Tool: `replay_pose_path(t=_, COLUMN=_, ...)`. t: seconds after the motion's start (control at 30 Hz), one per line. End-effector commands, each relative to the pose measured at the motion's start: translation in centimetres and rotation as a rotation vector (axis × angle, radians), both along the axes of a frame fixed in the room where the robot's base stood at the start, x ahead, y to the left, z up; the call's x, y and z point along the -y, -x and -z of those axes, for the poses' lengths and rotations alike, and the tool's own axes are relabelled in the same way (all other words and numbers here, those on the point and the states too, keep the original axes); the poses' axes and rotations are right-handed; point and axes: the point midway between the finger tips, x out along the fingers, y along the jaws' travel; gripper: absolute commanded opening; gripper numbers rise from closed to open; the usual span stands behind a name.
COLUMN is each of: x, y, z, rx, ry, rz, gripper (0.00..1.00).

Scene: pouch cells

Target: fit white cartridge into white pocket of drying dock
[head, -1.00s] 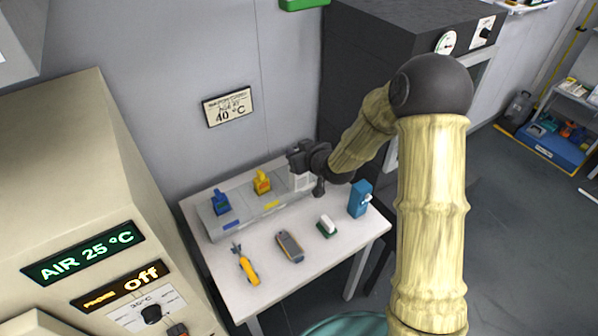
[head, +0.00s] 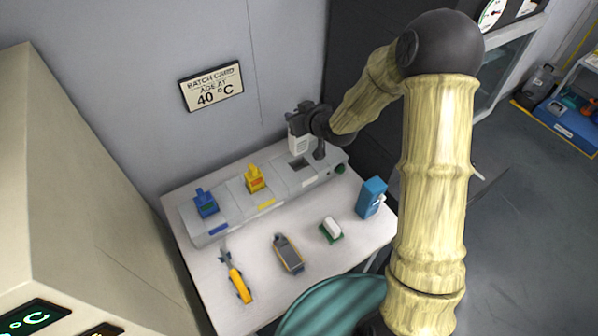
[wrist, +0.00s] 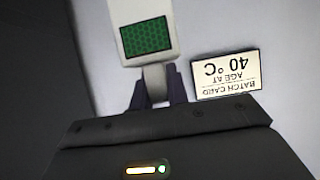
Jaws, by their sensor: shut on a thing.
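The white cartridge (head: 298,146) is held in my gripper (head: 308,124) above the right end of the drying dock. In the wrist view the cartridge (wrist: 143,14) shows a green patterned window, and the dark fingers of my gripper (wrist: 157,92) close on its narrow neck. The grey drying dock (head: 223,225) lies along the back of the table. Its right pocket (head: 301,164) shows as a dark opening just below the cartridge. The cartridge appears apart from the dock, though the gap is hard to judge.
A blue cartridge (head: 206,204) and a yellow cartridge (head: 255,180) stand in the dock's other pockets. A batch card (head: 212,87) hangs behind.

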Motion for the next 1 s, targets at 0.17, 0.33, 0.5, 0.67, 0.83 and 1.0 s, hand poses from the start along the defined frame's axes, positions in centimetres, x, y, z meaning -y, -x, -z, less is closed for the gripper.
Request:
replay_pose_path(t=0.17, x=0.0, y=0.0, z=2.4, rx=0.002, ry=0.000, rz=0.000, gripper=0.00)
replay_pose_path(t=0.33, x=0.0, y=0.0, z=2.9, rx=0.002, ry=0.000, rz=0.000, gripper=0.00)
replay_pose_path(t=0.5, x=0.0, y=0.0, z=2.7, rx=0.002, ry=0.000, rz=0.000, gripper=0.00)
replay_pose_path(t=0.67, x=0.0, y=0.0, z=3.1, rx=0.000, ry=0.000, rz=-0.001, gripper=0.00)
replay_pose_path(t=0.83, x=0.0, y=0.0, z=5.3, rx=-0.004, ry=-0.001, rz=-0.001, gripper=0.00)
replay_pose_path(t=1.0, x=-0.1, y=0.0, z=7.8, rx=-0.002, ry=0.000, rz=0.000, gripper=0.00)
